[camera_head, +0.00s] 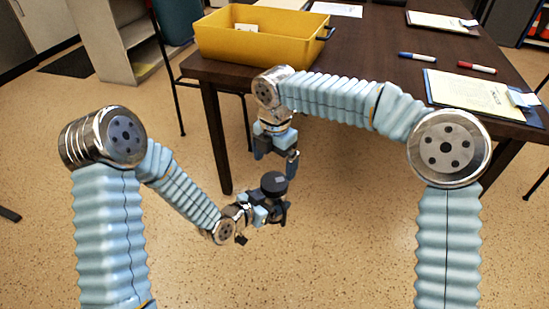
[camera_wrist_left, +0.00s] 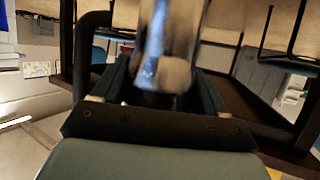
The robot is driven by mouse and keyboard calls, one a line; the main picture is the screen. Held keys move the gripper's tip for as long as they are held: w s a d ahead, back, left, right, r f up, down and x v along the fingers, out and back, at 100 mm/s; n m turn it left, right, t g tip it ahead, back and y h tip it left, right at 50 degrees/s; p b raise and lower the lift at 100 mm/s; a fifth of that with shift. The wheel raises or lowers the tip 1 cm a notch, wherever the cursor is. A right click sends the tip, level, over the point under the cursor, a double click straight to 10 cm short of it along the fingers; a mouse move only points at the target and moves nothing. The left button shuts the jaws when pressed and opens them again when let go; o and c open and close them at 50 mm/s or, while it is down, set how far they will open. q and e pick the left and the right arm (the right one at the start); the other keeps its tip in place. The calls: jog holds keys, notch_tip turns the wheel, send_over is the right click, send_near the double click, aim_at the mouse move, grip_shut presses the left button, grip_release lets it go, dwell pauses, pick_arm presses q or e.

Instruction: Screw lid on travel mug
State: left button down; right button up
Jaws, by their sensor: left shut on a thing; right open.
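The travel mug shows in the head view as a dark piece held out over the floor, in front of the table. A round black top, which looks like the lid (camera_head: 274,183), sits at its upper end; I cannot tell whether it is seated or threaded. My left gripper (camera_head: 268,208) is shut on the mug and hides much of its body. In the left wrist view the travel mug (camera_wrist_left: 170,45) is a blurred, shiny cylinder between the fingers, with a dark handle-like loop on the left. My right gripper (camera_head: 277,160) points down, open, just above the black top.
The dark table (camera_head: 365,60) stands behind my grippers. A yellow bin (camera_head: 255,50) is at its near left corner. A clipboard (camera_head: 465,93), a red marker (camera_head: 477,68) and a blue marker (camera_head: 417,57) lie on the right side. Open floor (camera_head: 340,240) surrounds my grippers.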

aim_at(274, 181)
notch_tip(274, 181, down, 8)
jog(key=shift+r, duration=0.2)
jog(key=shift+c, duration=0.2)
jog(key=c, duration=1)
jog(key=m, duration=0.5)
jog(key=shift+a, duration=0.1)
jog(key=shift+c, duration=0.2)
jog(key=m, duration=0.5)
jog(key=o, duration=1.1)
